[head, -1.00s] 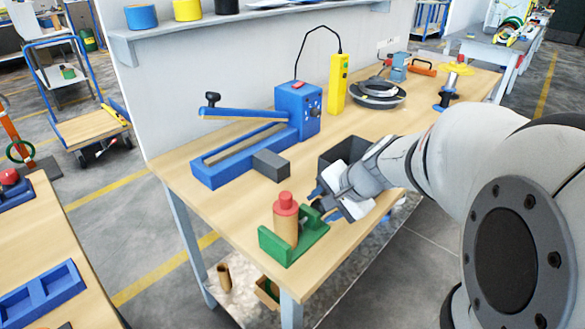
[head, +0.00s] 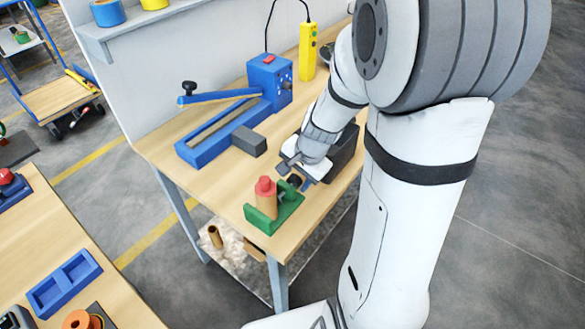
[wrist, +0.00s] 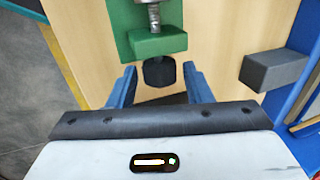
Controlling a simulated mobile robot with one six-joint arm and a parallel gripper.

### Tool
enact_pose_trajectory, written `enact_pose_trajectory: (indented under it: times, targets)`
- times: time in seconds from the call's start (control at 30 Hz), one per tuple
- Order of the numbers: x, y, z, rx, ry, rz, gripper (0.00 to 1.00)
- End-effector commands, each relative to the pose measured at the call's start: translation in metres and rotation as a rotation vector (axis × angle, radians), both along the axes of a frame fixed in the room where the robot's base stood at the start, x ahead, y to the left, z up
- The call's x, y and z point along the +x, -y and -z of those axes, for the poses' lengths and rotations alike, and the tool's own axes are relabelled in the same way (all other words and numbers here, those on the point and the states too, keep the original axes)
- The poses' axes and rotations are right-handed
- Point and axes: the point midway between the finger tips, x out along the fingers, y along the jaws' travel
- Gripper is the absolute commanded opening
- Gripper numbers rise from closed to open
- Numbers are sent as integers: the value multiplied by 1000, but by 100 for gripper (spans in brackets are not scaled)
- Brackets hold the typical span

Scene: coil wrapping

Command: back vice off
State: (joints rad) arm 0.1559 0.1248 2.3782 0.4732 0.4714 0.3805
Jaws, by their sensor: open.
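The small green vice (head: 287,215) stands at the near corner of the bench. A brown cylinder with a red top (head: 266,197) stands upright in it. The vice's black knob (head: 294,181) is at its far end. In the wrist view the green vice (wrist: 157,44) shows a threaded screw (wrist: 154,18) and the knob (wrist: 159,71) facing me. My gripper (wrist: 160,72) is open, with one blue finger on each side of the knob and visible gaps between. In the head view my gripper (head: 296,174) is beside the knob.
A dark open bin (head: 345,152) stands right beside my wrist. A grey block (head: 249,141) and a blue lever sealer (head: 225,124) lie to the left. The bench's front edge is close to the vice.

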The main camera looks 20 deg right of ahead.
Motion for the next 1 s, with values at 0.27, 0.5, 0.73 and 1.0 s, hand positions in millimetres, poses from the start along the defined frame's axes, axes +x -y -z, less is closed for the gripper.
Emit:
enact_pose_trajectory:
  times: [0.27,0.5,0.73,1.0]
  targets:
    - [0,0,1,-3,-3,0,45]
    - [1,-1,-8,-30,-49,0,45]
    - [3,-2,-9,-76,-108,-2,45]
    - [4,-4,-8,-123,-174,-3,45]
